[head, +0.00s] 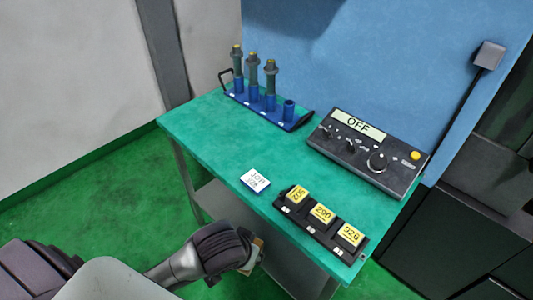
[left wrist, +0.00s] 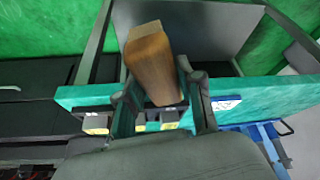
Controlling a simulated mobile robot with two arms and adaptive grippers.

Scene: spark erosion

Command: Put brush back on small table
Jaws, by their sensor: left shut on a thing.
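My left gripper (head: 247,248) is low beside the front edge of the small green-topped table (head: 210,145), apparently below the top's level. It is shut on the brush (left wrist: 148,60), which shows in the left wrist view as a wooden block between the two fingers. In the head view only a small light-brown part of the brush (head: 258,247) shows behind the gripper. The table top's green edge also shows in the left wrist view (left wrist: 80,95). My right gripper is not in view.
On the table stand a blue rack (head: 290,124) with several holders, a control box (head: 360,150) reading OFF, a white label tile (head: 255,180) and a black tray (head: 325,236) with three yellow-labelled blocks. The table's left and middle are clear. A grey shelf (head: 215,203) lies below.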

